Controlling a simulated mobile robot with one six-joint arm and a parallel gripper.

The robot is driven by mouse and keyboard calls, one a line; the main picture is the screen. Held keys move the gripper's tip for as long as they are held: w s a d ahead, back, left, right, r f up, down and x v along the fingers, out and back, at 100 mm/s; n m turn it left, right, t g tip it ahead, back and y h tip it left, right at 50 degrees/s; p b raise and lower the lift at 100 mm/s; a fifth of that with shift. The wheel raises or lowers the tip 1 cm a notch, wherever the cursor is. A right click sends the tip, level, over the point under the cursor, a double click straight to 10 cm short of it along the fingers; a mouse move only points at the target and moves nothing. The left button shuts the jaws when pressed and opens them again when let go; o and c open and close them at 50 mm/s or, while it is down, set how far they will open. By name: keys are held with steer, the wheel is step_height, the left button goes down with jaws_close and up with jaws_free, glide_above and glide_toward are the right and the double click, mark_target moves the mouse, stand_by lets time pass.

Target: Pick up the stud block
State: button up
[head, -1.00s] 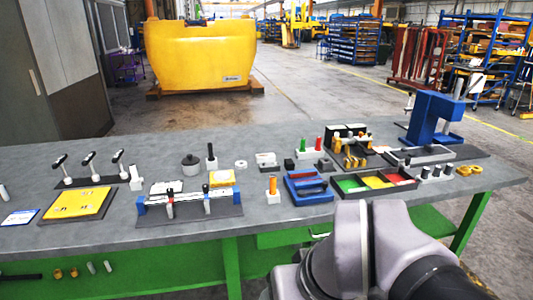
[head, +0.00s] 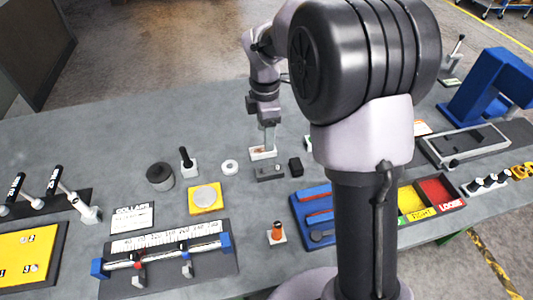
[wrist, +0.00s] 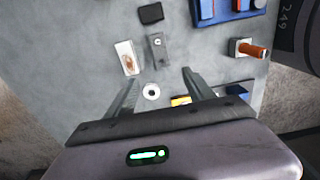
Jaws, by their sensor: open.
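The grey block with a small round stud, which looks like the stud block, lies on the grey bench in the head view (head: 269,173). It also shows in the wrist view (wrist: 156,52), beyond the fingertips. My gripper (head: 267,147) points down over the bench near the block, its tips close to a white plate (head: 262,154) with a brown mark. In the wrist view my gripper (wrist: 160,88) is open with nothing held. A white ring (wrist: 151,92) shows between the fingers, lower down on the bench.
A black block (head: 295,166) lies just right of the grey block. A blue tray (head: 298,208) and an orange-topped peg (head: 277,234) stand nearer. A yellow plate with a disc (head: 205,198) and a dark round pot (head: 160,176) are left.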

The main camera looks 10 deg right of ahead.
steer(key=b, duration=0.4)
glide_above(270, 170)
steer(key=a, duration=0.1)
step_height(270, 170, down, 11)
steer(key=shift+s+a+f, duration=0.1)
steer(key=shift+a, duration=0.05)
steer(key=f+b, duration=0.1)
steer(key=f, duration=0.1)
steer(key=d+f+b, duration=0.1)
steer(key=f+b, duration=0.1)
steer(key=f, duration=0.1)
steer(key=shift+d+f, duration=0.1)
steer(key=shift+f, duration=0.15)
steer(key=shift+r, duration=0.15)
steer(key=shift+c, duration=0.4)
jaws_close()
